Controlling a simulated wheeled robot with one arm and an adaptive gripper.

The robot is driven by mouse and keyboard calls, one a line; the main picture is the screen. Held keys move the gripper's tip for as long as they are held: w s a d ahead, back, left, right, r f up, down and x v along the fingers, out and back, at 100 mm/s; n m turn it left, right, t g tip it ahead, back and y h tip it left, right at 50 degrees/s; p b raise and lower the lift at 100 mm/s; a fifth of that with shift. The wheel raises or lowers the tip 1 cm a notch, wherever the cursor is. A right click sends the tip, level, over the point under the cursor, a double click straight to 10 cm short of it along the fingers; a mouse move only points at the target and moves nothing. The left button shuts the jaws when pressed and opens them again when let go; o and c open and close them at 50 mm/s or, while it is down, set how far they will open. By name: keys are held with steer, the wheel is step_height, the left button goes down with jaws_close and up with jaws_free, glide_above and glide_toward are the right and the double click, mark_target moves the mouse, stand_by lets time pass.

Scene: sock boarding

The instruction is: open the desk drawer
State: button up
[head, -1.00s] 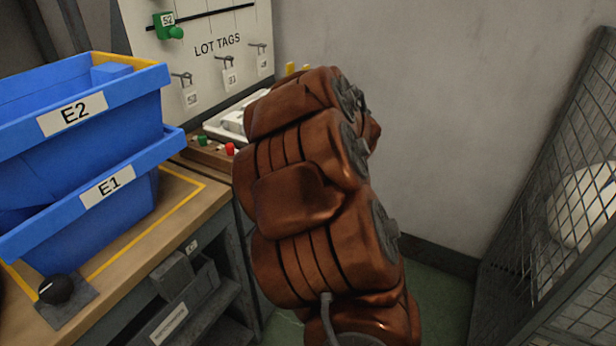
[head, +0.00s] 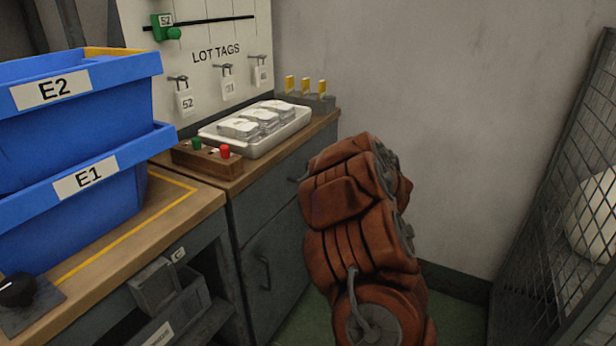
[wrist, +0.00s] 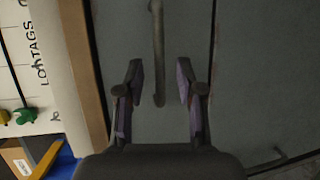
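The desk drawer front (wrist: 185,30) is grey and fills the middle of the wrist view. In the head view the drawer (head: 262,192) sits flush under the wooden top and looks shut. Its thin dark handle (wrist: 157,50) shows between my two fingers in the wrist view. My gripper (wrist: 158,75) is open, with a gap on each side of the handle. I cannot tell how deep the handle sits between the fingertips.
A cupboard door with its own handle (head: 265,272) is below the drawer. A white tray (head: 290,138), a wooden button box (head: 208,160) and a rack with yellow tabs (head: 322,103) stand on top. Blue bins (head: 90,210) are at left, a mesh cage (head: 560,200) at right.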

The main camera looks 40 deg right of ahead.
mark_target(308, 173)
steer(key=shift+w+d+f, duration=0.1)
steer(key=shift+w+f, duration=0.05)
steer(key=shift+w, duration=0.75)
steer(key=shift+w+d+f, duration=0.1)
steer(key=shift+w+f, duration=0.05)
steer(key=shift+w, duration=0.75)
steer(key=shift+c, duration=0.2)
jaws_close()
